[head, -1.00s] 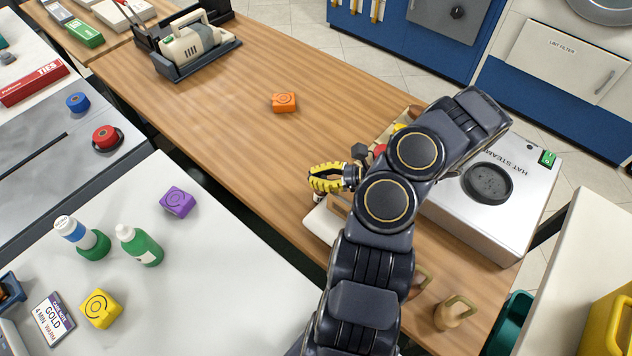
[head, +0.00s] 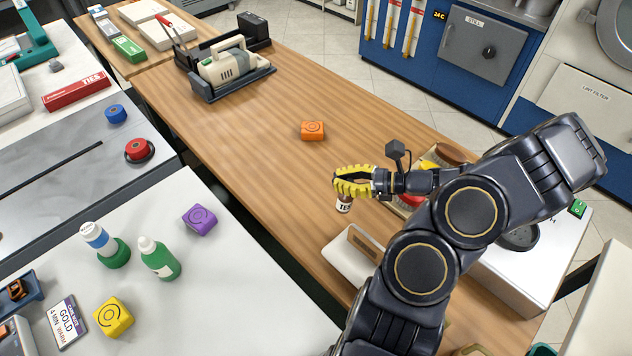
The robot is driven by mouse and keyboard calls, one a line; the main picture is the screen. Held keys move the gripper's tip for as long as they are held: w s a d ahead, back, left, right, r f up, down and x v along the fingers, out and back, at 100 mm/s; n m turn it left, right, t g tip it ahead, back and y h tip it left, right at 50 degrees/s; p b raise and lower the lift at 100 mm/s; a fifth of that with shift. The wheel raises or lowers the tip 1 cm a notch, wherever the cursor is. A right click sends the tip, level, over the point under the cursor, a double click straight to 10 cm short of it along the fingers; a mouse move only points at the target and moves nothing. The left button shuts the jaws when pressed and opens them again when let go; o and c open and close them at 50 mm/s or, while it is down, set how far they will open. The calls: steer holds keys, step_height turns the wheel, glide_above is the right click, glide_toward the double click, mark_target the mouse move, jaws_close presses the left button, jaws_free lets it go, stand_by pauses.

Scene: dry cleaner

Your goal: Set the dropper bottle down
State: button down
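The dropper bottle (head: 343,204) is small and dark with a white label starting "TES". It is upright under the yellow fingers of my gripper (head: 353,182), which cover its top. My gripper looks shut on the bottle's upper part, though the fingers partly hide the hold. The bottle is over the wooden counter (head: 255,140), near its front edge. Whether its base touches the wood or hangs just above it, I cannot tell.
A white tray (head: 345,262) lies close in front of the bottle. An orange block (head: 313,131) sits farther back to the left. Containers and a silver hat steamer (head: 540,262) stand right, partly behind my arm. The wood left of the bottle is clear.

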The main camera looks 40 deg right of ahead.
steer(key=shift+r, duration=0.2)
steer(key=w+a+r+h, duration=0.1)
steer(key=w+a+r, duration=0.1)
steer(key=w+a, duration=0.5)
steer(key=w+a+r, duration=0.1)
steer(key=w+a, duration=0.1)
steer(key=w, duration=0.9)
steer(key=w+a, duration=0.3)
steer(key=a, duration=0.5)
steer(key=w+a, duration=0.2)
steer(key=a, duration=0.6)
steer(key=shift+g+y, duration=0.4)
steer(key=shift+g, duration=0.1)
steer(key=w+f, duration=0.8)
steer(key=w, duration=0.1)
steer(key=w+f, duration=0.5)
steer(key=shift+w+a, duration=0.1)
steer(key=shift+a, duration=0.15)
steer(key=c, duration=1.7)
jaws_free()
